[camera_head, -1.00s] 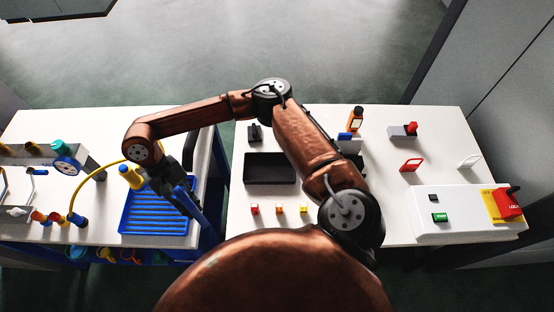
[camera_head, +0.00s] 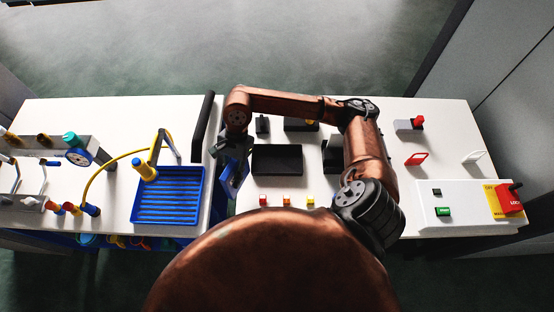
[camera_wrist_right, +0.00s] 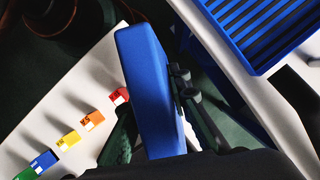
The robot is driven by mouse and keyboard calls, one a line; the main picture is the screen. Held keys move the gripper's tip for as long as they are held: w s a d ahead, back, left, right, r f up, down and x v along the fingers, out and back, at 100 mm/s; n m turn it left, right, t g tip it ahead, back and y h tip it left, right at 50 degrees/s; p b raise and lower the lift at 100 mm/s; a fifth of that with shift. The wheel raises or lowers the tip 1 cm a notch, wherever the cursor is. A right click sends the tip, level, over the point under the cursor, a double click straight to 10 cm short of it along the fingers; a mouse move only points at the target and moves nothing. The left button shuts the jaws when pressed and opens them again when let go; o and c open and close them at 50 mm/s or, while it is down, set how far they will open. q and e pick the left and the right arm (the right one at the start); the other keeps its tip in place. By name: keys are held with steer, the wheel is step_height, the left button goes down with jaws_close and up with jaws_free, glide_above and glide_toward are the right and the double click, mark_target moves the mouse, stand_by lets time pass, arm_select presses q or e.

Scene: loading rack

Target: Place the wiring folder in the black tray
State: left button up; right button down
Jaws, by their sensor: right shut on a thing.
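The wiring folder, a flat blue slab, is gripped by my right gripper (camera_head: 233,168). In the head view the folder (camera_head: 234,182) hangs at the left edge of the right table, left of the black tray and apart from it. In the right wrist view the folder (camera_wrist_right: 148,85) stands between the dark fingers. The black tray (camera_head: 277,160) is a shallow, dark rectangle on the right table and looks empty. My left gripper is not in view.
A blue ribbed tray (camera_head: 168,208) with a yellow-topped part lies on the left table. A gap separates the tables, with a black bar (camera_head: 203,125) beside it. Small coloured blocks (camera_head: 287,200) line the front of the black tray. A black post (camera_head: 262,125) stands behind it.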

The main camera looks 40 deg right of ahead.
steer(key=s+d+r+m+t+h+p, duration=0.1)
steer(key=s+d+r+m+t+p, duration=0.3)
steer(key=d+m, duration=0.6)
steer(key=s+d+r+m+t+h+p, duration=0.15)
steer(key=s+d+r+m, duration=0.4)
steer(key=d, duration=0.55)
steer(key=w+f, duration=0.4)
steer(key=w+a+f+m+p, duration=0.1)
steer(key=w+f, duration=0.3)
steer(key=f, duration=0.1)
steer(key=w+a+f+m+p, duration=0.1)
steer(key=w+f, duration=0.4)
steer(key=shift+f+t, duration=0.15)
steer(key=shift+t, duration=0.1)
steer(key=shift+f, duration=0.1)
